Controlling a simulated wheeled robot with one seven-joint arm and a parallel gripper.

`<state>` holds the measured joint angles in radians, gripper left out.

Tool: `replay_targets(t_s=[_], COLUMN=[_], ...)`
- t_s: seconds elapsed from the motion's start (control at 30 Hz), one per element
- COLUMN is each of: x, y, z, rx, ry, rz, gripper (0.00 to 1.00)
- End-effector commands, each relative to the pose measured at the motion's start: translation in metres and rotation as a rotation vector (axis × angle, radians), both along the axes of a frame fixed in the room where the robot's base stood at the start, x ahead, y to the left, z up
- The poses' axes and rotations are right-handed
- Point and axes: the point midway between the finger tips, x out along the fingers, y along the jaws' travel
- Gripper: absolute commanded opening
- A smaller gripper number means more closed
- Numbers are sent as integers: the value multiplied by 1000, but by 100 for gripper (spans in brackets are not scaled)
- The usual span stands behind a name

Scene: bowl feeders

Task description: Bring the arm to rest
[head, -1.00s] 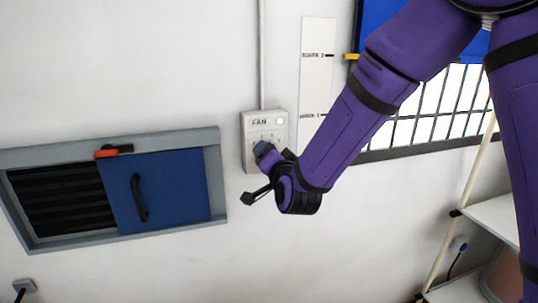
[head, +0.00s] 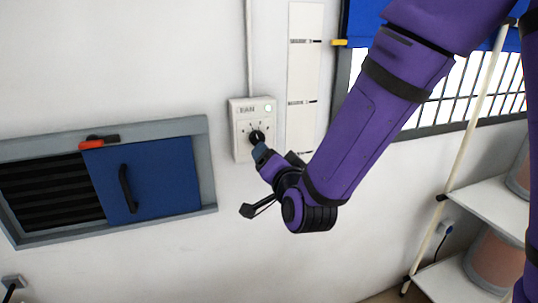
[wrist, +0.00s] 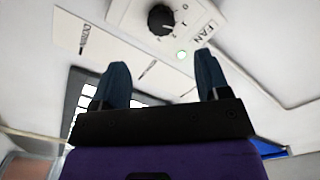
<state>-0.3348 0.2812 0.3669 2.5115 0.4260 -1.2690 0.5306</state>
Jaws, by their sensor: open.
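My purple arm reaches down from the upper right in the head view. My gripper (head: 260,154) is just below and right of the black knob of the fan control box. In the wrist view my gripper (wrist: 160,80) shows two dark blue fingers spread apart with nothing between them. The white fan control box (head: 241,117) is on the wall, with a small lit green lamp. Its black knob (head: 256,137) also shows in the wrist view (wrist: 161,19), beyond the fingers and apart from them.
A vent with a blue sliding panel (head: 159,188) and red latch (head: 92,144) is in the wall at left. A marked white strip (head: 304,70) hangs right of the fan box. A barred window (head: 470,95) and white shelves (head: 490,212) are at right.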

Motion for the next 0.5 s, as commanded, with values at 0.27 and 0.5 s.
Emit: replay_targets(t_s=[0.27, 0.5], x=[3, -14], y=[-29, -77], z=[26, 53], rx=[-132, -327], ry=[96, 250], rz=[26, 62], gripper=[69, 69])
